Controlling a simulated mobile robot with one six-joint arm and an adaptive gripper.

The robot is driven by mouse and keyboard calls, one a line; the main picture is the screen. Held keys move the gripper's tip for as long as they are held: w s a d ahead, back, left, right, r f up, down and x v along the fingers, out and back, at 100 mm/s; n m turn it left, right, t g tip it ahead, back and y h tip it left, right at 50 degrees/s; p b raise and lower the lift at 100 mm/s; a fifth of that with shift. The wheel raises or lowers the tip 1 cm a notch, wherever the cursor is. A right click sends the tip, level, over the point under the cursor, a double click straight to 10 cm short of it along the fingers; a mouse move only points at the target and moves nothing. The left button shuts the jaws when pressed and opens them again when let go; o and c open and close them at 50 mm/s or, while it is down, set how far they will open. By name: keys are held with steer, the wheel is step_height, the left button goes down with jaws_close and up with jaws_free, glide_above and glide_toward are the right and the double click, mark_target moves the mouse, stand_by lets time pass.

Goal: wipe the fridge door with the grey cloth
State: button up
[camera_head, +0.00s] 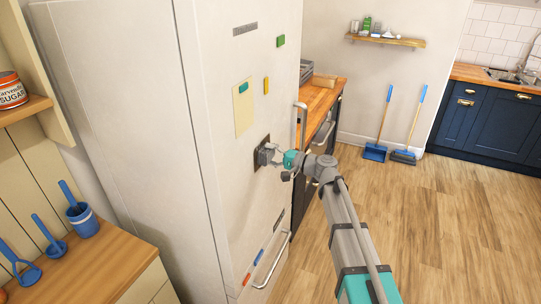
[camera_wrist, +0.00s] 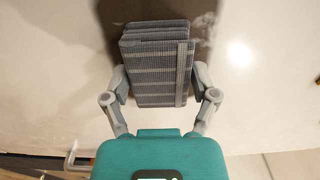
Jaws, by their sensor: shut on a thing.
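My gripper (camera_head: 277,156) is shut on the folded grey cloth (camera_wrist: 158,70), which shows dark and light stripes in the wrist view. The fingers (camera_wrist: 160,85) hold it from both sides. The cloth is at the white fridge door (camera_head: 215,75), over a dark brown patch (camera_head: 257,164). The patch also shows behind the cloth in the wrist view (camera_wrist: 203,28), with pale wisps at its right edge. The cloth looks very close to the door; I cannot tell whether it touches. The cloth and gripper hide part of the patch.
The door carries a yellow note (camera_head: 243,108), small magnets and a lower handle (camera_head: 272,262). An upper handle (camera_head: 302,125) is right of my gripper. A wooden counter (camera_head: 318,105) stands beyond the fridge. A blue dustpan (camera_head: 375,152) and broom (camera_head: 404,157) lean at the far wall. The floor is clear.

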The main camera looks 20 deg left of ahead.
mark_target(267, 160)
steer(key=shift+s+a, duration=0.15)
steer(key=shift+s, duration=1.55)
steer(key=shift+w, duration=0.1)
steer(key=shift+w, duration=2.2)
steer(key=shift+w+d, duration=0.25)
steer(key=shift+w, duration=0.75)
steer(key=shift+s, duration=0.2)
steer(key=shift+s+a, duration=0.2)
steer(key=shift+s, duration=1.9)
